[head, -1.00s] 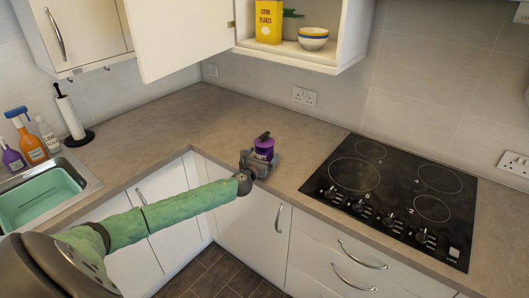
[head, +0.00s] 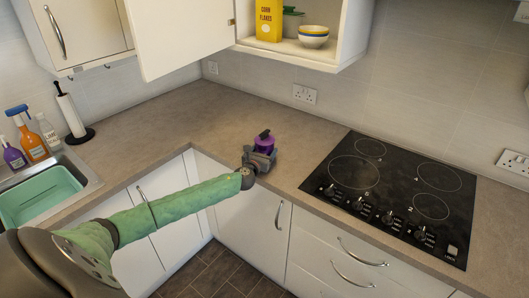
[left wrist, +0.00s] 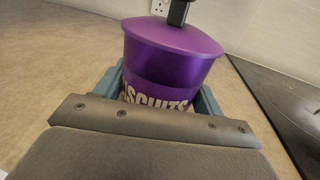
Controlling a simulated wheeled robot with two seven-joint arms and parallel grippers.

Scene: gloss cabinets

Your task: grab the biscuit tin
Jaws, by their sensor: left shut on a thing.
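The biscuit tin (head: 265,143) is purple with a dark knob on its lid. It is upright at the worktop's front edge, left of the hob. In the left wrist view the tin (left wrist: 172,62) fills the upper middle, with part of a white "BISCUITS" label showing. My left gripper (head: 262,158) is shut on the tin, its blue-grey fingers on both sides. The tin's lower part is hidden behind the gripper, so I cannot tell whether it touches the worktop. My right gripper is not in view.
A black hob (head: 393,195) with knobs lies right of the tin. An open wall cabinet door (head: 180,35) hangs above, beside a shelf with a corn flakes box (head: 270,20) and bowls (head: 313,36). A sink (head: 45,190) and spray bottles stand left. The worktop behind the tin is clear.

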